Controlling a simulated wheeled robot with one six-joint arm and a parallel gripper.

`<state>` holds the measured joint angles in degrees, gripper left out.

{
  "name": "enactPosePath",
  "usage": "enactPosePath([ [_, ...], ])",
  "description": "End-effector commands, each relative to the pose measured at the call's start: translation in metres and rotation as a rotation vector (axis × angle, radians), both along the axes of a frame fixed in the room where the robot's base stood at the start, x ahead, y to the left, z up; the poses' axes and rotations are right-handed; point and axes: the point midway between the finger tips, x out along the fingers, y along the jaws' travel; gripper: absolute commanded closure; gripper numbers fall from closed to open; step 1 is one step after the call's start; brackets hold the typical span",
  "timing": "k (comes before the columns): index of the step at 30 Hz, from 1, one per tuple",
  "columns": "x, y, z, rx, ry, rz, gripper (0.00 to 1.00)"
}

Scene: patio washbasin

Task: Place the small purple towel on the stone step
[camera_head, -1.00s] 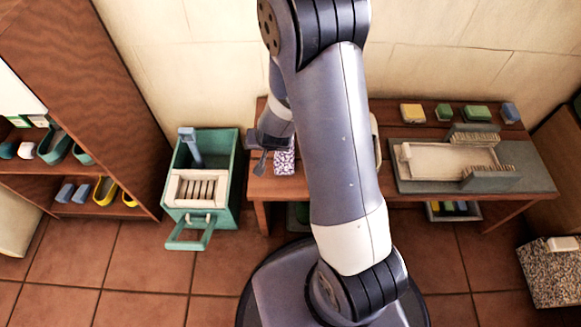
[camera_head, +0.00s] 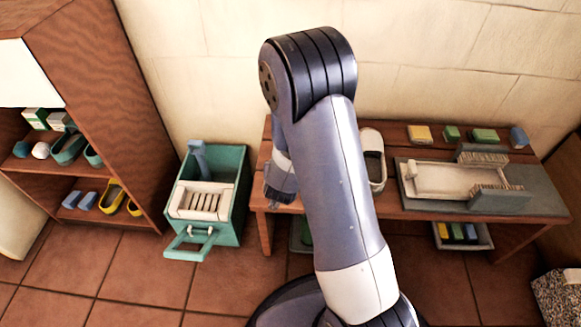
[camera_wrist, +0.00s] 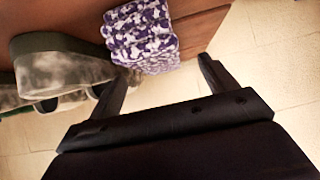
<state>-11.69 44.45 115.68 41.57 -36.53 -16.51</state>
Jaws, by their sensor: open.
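The small purple-and-white towel (camera_wrist: 142,38) lies at the edge of the wooden bench and shows at the top of the wrist view. My gripper (camera_wrist: 167,65) is open, with its fingertips close to the towel's near end. I cannot tell whether they touch it. In the head view my gripper (camera_head: 281,190) is partly hidden by my arm at the bench's left end, and the towel is hidden there. A speckled stone block (camera_head: 558,300), which looks like the stone step, stands on the floor at the far right, cut off by the picture edge.
A mottled clog (camera_wrist: 60,68) lies beside the towel. The wooden bench (camera_head: 400,205) also holds a pale clog (camera_head: 373,160), a grey board with a tray, and several small blocks. A green bin (camera_head: 232,215) stands left of the bench, near a shoe shelf (camera_head: 130,110).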

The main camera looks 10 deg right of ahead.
Motion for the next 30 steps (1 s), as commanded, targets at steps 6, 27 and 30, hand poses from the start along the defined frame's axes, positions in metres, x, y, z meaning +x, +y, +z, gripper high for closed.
enactPosePath([
  [6,0.019,-0.011,-0.020,0.001,0.000,-0.003,0.20],
  [27,0.038,-0.018,-0.031,0.002,0.001,0.000,0.39],
  [30,0.038,-0.018,-0.031,0.002,0.001,0.000,0.47],
])
